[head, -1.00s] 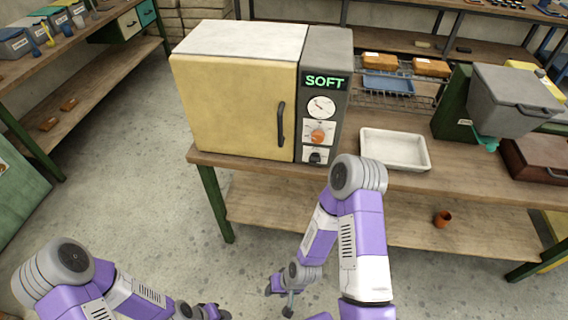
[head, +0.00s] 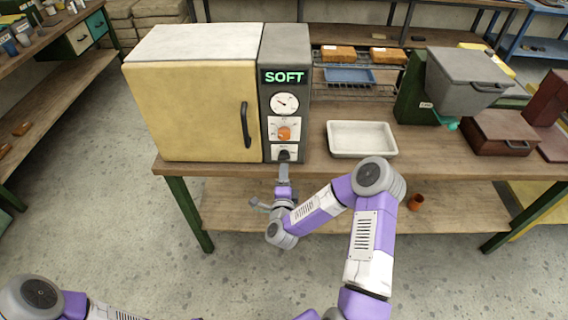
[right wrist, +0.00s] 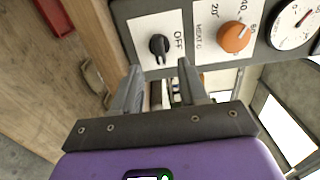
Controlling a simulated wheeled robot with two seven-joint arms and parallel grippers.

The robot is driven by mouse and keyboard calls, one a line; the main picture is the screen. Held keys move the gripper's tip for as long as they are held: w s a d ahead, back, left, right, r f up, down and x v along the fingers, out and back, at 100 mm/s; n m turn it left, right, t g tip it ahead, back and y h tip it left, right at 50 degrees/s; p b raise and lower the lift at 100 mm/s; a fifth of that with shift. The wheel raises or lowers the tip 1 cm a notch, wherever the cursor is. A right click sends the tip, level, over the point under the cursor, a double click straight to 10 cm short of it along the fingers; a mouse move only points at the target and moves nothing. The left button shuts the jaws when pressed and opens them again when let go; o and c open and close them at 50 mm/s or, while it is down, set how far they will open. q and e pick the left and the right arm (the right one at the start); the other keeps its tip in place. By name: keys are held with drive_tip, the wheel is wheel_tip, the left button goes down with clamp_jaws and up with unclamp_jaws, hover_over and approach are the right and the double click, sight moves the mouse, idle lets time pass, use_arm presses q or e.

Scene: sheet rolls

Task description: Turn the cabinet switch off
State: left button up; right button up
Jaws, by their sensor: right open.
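The cabinet (head: 195,105) has a cream door, a dark vertical handle and a grey control panel with a lit sign reading SOFT. The black cabinet switch (head: 284,154) is at the bottom of the panel. In the right wrist view the switch (right wrist: 159,46) sits on a white plate with an OFF label beside it. I cannot tell its setting. My right gripper (head: 284,167) is open just below and in front of the switch. In the right wrist view its fingertips (right wrist: 159,68) are apart, with the switch just beyond them. My left gripper is out of view.
An orange knob (head: 284,133) and a white dial (head: 285,103) are above the switch. A white tray (head: 361,139) is on the bench right of the cabinet. A grey hopper (head: 464,80) stands farther right. An orange cup (head: 415,202) is on the lower shelf.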

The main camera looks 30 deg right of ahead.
sight(284, 160)
drive_tip(key=x, duration=0.5)
drive_tip(key=shift+w+d+b, duration=0.15)
drive_tip(key=shift+w+b, duration=0.15)
drive_tip(key=shift+w, duration=0.1)
clamp_jaws()
